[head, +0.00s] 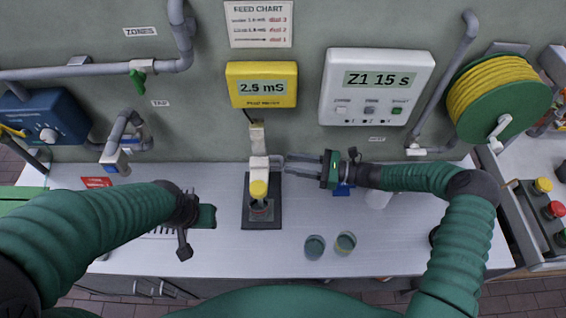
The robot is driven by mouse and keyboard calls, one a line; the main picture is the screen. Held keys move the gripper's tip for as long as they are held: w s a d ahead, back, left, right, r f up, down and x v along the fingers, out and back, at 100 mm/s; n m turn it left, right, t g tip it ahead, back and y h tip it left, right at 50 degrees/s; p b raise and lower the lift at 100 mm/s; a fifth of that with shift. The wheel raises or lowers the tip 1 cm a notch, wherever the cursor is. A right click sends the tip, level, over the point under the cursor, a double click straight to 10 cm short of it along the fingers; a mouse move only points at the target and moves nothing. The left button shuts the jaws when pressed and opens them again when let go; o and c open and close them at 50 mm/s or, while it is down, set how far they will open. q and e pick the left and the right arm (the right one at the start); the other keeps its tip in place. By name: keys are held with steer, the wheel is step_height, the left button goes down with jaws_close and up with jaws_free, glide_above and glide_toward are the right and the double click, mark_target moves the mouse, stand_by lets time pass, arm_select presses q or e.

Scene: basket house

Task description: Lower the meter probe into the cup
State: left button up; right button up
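The meter probe (258,188) has a yellow top and hangs below a white holder (258,160) under the yellow feed meter (261,85), which reads 2.5 mS. Its lower end lies over or inside a cup (261,211) on a dark base plate (261,225); I cannot tell how deep. My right gripper (286,164) points left, fingertips at a small grey part on the holder's right side. Whether its fingers are closed on that part is unclear. My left gripper (187,226) is over the bench to the left of the cup, apart from it; its fingers are hard to make out.
Two small cups of liquid, one (314,246) beside another (345,243), stand on the bench right of the plate. A white timer box (376,87) reads Z1 15 s.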

steer(key=s+d+b, duration=0.2)
steer(key=d+b, duration=0.1)
steer(key=d, duration=0.9)
steer(key=shift+s+d, duration=0.15)
steer(key=shift+d, duration=0.15)
steer(key=shift+f, duration=0.1)
steer(key=s+a+f+n+g+h, duration=0.2)
steer(key=s+n+g+h, duration=0.1)
steer(key=s+n+h, duration=0.25)
steer(key=s+a+f+n+g+h, duration=0.1)
steer(key=s+f+n+g+h, duration=0.25)
steer(key=s, duration=0.35)
steer(key=s+d+r+n+t+h, duration=0.5)
steer(key=n+h, duration=0.3)
steer(key=n, duration=0.3)
steer(key=shift+s+d+r+t+h, duration=0.15)
steer(key=shift+d+r+t+h, duration=0.2)
steer(key=shift+d+r, duration=0.5)
